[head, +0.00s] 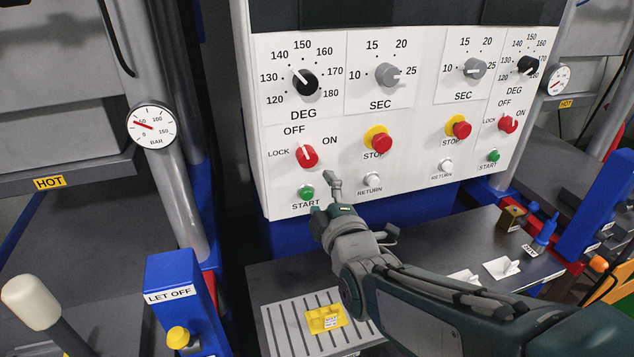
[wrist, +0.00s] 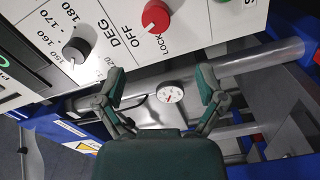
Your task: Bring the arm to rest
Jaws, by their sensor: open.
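My gripper (head: 326,200) is raised in front of the lower left part of the white control panel (head: 400,110), by the green START button (head: 306,192). In the wrist view my gripper (wrist: 163,85) is open, with its two fingers apart and nothing between them. A black DEG knob (wrist: 75,50) and a red switch (wrist: 156,15) show beyond the fingers there. I cannot tell whether a fingertip touches the panel. My arm reaches in from the lower right in the head view and hides part of the dark bench (head: 265,285).
Below my arm, a yellow labelled piece (head: 324,319) sits on a slotted light plate (head: 285,330). A blue LET OFF post (head: 180,295) and a white-knobbed lever (head: 30,302) stand at left. A pressure gauge (head: 151,125) is on a grey column.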

